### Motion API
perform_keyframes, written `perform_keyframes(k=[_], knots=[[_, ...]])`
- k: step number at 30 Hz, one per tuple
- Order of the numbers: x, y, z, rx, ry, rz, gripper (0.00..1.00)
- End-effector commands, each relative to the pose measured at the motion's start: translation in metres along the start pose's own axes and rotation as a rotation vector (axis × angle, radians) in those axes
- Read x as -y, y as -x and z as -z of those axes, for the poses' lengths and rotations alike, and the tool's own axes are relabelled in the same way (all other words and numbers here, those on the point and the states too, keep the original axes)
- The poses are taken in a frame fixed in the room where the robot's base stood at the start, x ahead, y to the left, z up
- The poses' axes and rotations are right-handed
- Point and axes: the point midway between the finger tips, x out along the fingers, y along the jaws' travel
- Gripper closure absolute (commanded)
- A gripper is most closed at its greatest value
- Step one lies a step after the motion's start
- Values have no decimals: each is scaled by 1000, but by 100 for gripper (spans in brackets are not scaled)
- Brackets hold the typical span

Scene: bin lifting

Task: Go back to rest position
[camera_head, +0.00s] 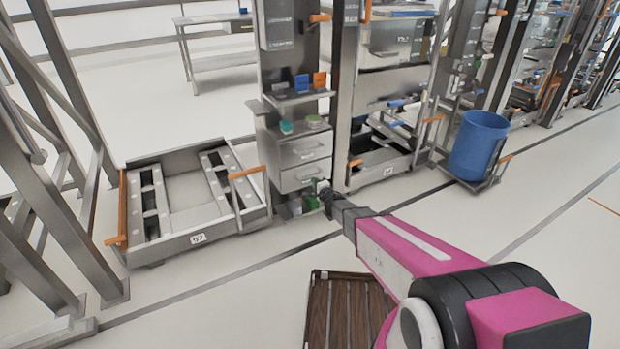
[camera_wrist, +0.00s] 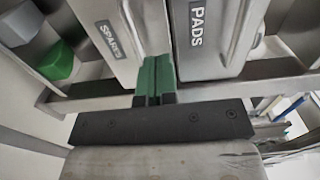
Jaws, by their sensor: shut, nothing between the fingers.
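My arm reaches out from the lower right of the head view toward a grey steel shelf unit (camera_head: 300,150) with drawers. My gripper (camera_head: 322,186) is at the arm's far end, in front of the lower part of that unit; its fingertips are small and hard to make out there. In the wrist view my gripper (camera_wrist: 155,78) shows two green fingers pressed together, with nothing between them. They point at two grey fronts labelled SPARE (camera_wrist: 120,35) and PADS (camera_wrist: 205,35). I cannot tell whether the fingers touch them.
A blue bin (camera_head: 478,145) stands on a small cart at the right. A low metal cart (camera_head: 190,240) with an orange handle stands at the left beside steel posts (camera_head: 45,185). More racks line the back right. The pale floor (camera_head: 540,225) at the right is clear.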

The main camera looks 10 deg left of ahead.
Motion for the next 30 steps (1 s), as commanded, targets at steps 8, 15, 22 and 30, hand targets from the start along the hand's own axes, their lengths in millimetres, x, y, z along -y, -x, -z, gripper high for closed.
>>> perform_keyframes(k=[8, 15, 22, 30], knots=[[6, 32, 9, -36, 40, -33, 100], [29, 76, 58, -205, 277, -274, 100], [50, 155, 100, -263, 525, -668, 100], [76, 272, 108, -37, 710, -1136, 100]])
